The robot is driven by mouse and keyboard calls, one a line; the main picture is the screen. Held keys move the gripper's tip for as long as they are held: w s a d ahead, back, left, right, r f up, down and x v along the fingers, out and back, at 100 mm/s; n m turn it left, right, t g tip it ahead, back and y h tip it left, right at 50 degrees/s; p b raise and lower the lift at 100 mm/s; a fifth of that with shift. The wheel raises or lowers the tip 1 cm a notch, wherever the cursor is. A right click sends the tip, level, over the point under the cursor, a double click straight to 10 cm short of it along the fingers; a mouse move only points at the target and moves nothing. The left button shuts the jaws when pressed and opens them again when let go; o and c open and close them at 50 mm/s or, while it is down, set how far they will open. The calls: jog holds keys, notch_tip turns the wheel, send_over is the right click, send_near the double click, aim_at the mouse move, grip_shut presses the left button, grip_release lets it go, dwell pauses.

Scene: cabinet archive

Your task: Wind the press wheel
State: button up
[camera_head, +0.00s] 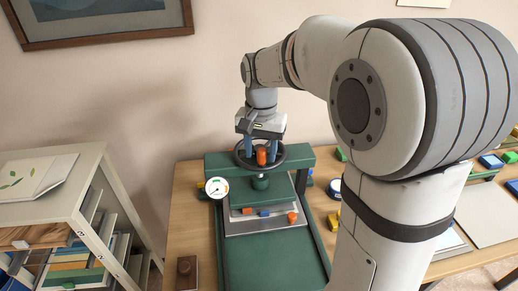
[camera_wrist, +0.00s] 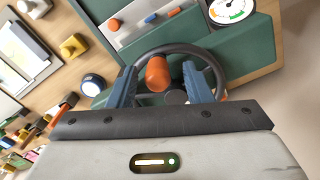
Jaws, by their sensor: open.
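The press (camera_head: 268,262) is a dark green frame on the wooden table, with a gauge (camera_head: 216,188) at its left front. Its black press wheel (camera_head: 284,162) lies flat on top of the screw, below my gripper. An orange knob (camera_head: 262,156) stands up from the wheel's rim. My gripper (camera_wrist: 160,70) points down at the wheel, with its blue fingers open on either side of the knob. In the wrist view the knob (camera_wrist: 158,73) sits between the fingers, nearer the left one. Whether either finger touches it I cannot tell. The wheel's hub is partly hidden.
A white shelf unit (camera_head: 85,225) with books stands at the left. Orange and blue pieces lie on the press's grey plate (camera_head: 262,227). A dark stamp-like block (camera_head: 187,272) stands left of the press. Several small items crowd the table at the right.

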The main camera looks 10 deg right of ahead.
jog(key=shift+r+p, duration=2.35)
jog(key=shift+r, duration=0.7)
